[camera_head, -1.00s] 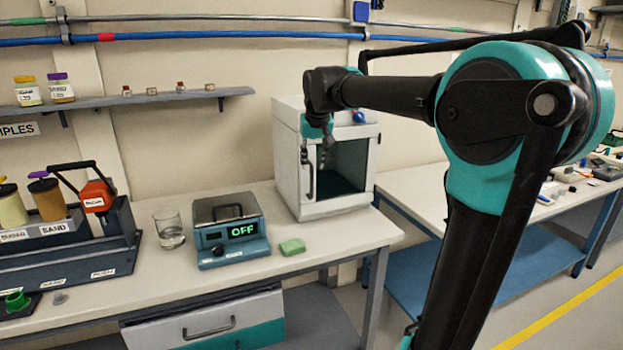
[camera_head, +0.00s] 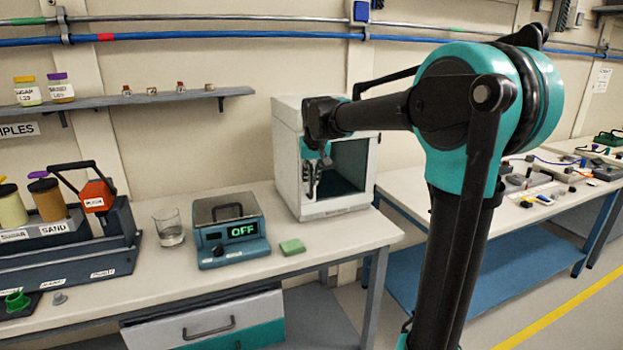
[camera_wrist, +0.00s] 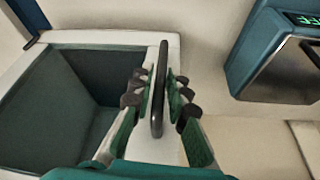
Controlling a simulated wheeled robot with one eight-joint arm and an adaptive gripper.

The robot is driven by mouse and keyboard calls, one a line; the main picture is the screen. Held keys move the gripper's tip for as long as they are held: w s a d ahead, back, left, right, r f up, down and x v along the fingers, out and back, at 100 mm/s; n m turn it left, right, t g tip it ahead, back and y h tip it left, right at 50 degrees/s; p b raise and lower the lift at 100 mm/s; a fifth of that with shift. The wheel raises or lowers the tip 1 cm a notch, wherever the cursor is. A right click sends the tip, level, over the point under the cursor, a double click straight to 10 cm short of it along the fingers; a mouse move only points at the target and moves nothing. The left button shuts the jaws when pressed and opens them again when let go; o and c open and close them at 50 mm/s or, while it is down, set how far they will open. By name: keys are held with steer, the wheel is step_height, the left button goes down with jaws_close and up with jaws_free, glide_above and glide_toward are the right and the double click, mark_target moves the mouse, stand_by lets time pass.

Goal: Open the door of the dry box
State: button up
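The dry box (camera_head: 287,160) is a white cabinet on the bench, with a dark window in its front door; the door looks shut. Its dark upright handle (camera_wrist: 158,90) is on the door's left side in the head view. In the wrist view the handle stands between the two fingers of my gripper (camera_wrist: 160,80). The fingers are apart, one on each side of the handle, and narrow gaps seem to show beside it. In the head view my gripper (camera_head: 313,182) is in front of the door's left edge and mostly hides the handle.
A balance (camera_head: 230,232) reading OFF, a green block (camera_head: 292,247) and a glass beaker (camera_head: 168,228) stand left of the box. A rack with jars (camera_head: 85,240) is at far left. Another bench (camera_head: 520,218) is to the right. Bench in front of the box is clear.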

jaws_close()
